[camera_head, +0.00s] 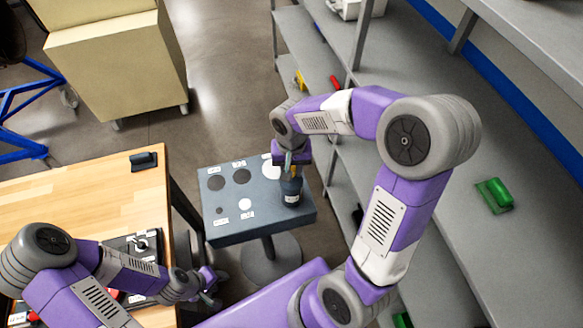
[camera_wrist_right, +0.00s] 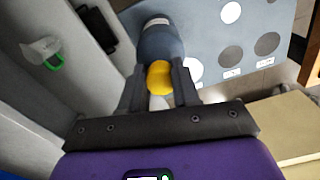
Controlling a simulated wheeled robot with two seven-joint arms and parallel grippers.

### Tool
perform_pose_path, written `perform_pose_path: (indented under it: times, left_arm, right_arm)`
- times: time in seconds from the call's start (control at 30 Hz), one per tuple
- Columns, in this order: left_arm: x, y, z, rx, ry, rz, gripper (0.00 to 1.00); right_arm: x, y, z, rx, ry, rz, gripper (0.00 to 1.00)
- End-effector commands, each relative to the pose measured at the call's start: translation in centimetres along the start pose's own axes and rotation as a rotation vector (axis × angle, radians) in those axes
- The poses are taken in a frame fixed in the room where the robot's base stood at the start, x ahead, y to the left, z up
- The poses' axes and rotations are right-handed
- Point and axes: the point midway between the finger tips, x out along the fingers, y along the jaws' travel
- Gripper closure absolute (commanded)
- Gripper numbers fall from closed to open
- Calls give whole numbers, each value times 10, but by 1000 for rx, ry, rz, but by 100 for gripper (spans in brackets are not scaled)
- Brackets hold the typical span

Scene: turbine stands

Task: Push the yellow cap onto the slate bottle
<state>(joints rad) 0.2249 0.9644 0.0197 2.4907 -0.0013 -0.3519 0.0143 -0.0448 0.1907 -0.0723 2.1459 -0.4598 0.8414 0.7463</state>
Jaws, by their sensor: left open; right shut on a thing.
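The slate bottle (camera_head: 291,191) stands upright at the right part of the small grey stand. My right gripper (camera_head: 290,164) is right above it, pointing down. In the right wrist view the yellow cap (camera_wrist_right: 160,78) is between the two fingers, which are shut on it. The slate bottle (camera_wrist_right: 161,42) is directly beyond the cap and in line with it. The cap overlaps the bottle's top in that view; I cannot tell how far it is seated. My left gripper (camera_head: 208,284) is open and empty, low beside the wooden table.
The grey stand (camera_head: 266,222) has dark and white round marks with labels. A wooden table (camera_head: 80,195) is at the left with a dark holder (camera_head: 143,160). Grey shelves (camera_head: 440,210) run along the right, with a green item (camera_head: 494,195) on one.

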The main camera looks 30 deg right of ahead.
Motion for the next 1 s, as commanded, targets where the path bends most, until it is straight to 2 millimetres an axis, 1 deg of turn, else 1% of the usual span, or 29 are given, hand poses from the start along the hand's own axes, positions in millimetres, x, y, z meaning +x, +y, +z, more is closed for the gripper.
perform_pose_path:
  times: [0.03, 0.17, 0.47, 0.5, 0.67, 0.7, 0.87, 0.9, 0.93, 0.97, 1.0]
  left_arm:
    - [1, 0, 0, 0, 0, 0, 57]
    - [6, -2, 0, 0, 0, 0, 57]
    - [6, -2, 0, 0, 0, 0, 57]
    - [6, -2, 0, 0, 0, 0, 57]
    - [6, -2, 0, 0, 0, 0, 57]
    - [6, -2, 0, 0, 0, 0, 57]
    - [5, -2, 0, 0, 0, 0, 57]
    - [5, -2, 0, 0, 0, 0, 57]
    - [5, -2, 0, 0, 0, 0, 57]
    - [5, -2, 0, 0, 0, 0, 57]
    - [5, -2, 0, 0, 0, 0, 57]
  right_arm:
    - [5, 1, 3, 0, -11, 4, 100]
    - [11, 1, 3, 0, -13, 5, 100]
    - [11, 2, 4, 2, -17, 7, 100]
    - [12, 2, 4, 3, -17, 7, 68]
    - [10, 2, 3, 2, -14, 6, 43]
    - [10, 2, 3, 2, -13, 5, 39]
    - [8, 1, 2, 1, -10, 4, 39]
    - [8, 1, 2, 0, -9, 4, 38]
    - [8, 1, 2, 0, -9, 4, 33]
    - [8, 1, 2, 0, -8, 4, 31]
    - [7, 1, 2, 0, -8, 4, 31]
